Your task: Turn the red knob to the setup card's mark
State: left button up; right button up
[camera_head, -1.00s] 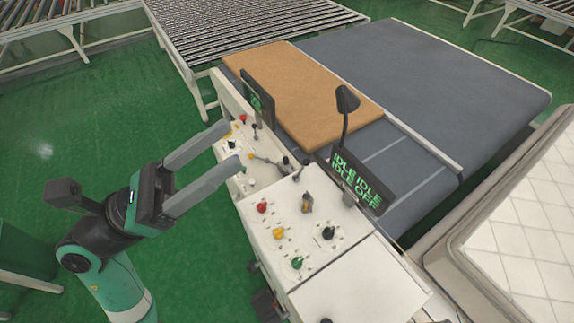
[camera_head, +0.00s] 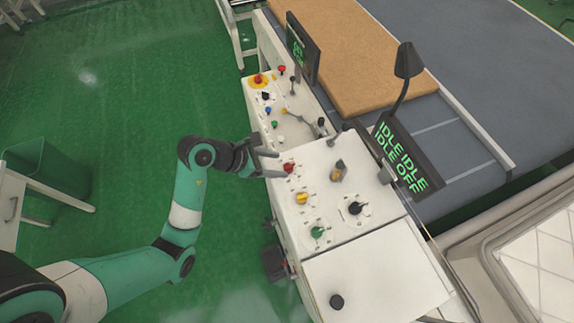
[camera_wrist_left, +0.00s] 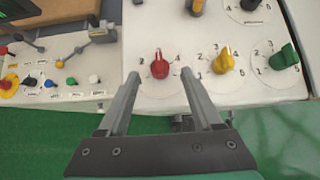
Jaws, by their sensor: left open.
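The red knob (camera_head: 289,168) sits on the white sloped control panel, at the edge nearest my left arm. In the left wrist view the red knob (camera_wrist_left: 159,66) stands on a dial with printed numbers, with 2 and 4 readable at its sides. My left gripper (camera_head: 280,164) is open at the panel edge by the red knob. In the left wrist view its two fingertips (camera_wrist_left: 160,73) lie on either side of the knob, apart from it. The knob's exact pointing is hard to tell. I cannot make out a setup card. My right gripper is not in view.
Yellow (camera_head: 302,198), green (camera_head: 317,232) and black (camera_head: 355,209) knobs stand close by on the same panel. A dark lamp (camera_head: 408,62) and a display reading IDLE and OFF (camera_head: 402,160) rise behind.

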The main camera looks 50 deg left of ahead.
aim_at(286, 165)
pick_arm(q)
jog(key=x, duration=0.4)
jog(key=shift+w+d+f+b, duration=0.1)
jog(key=shift+w+f+b, duration=0.15)
jog(key=shift+w+b, duration=0.05)
jog(key=shift+c, duration=0.4)
grip_shut()
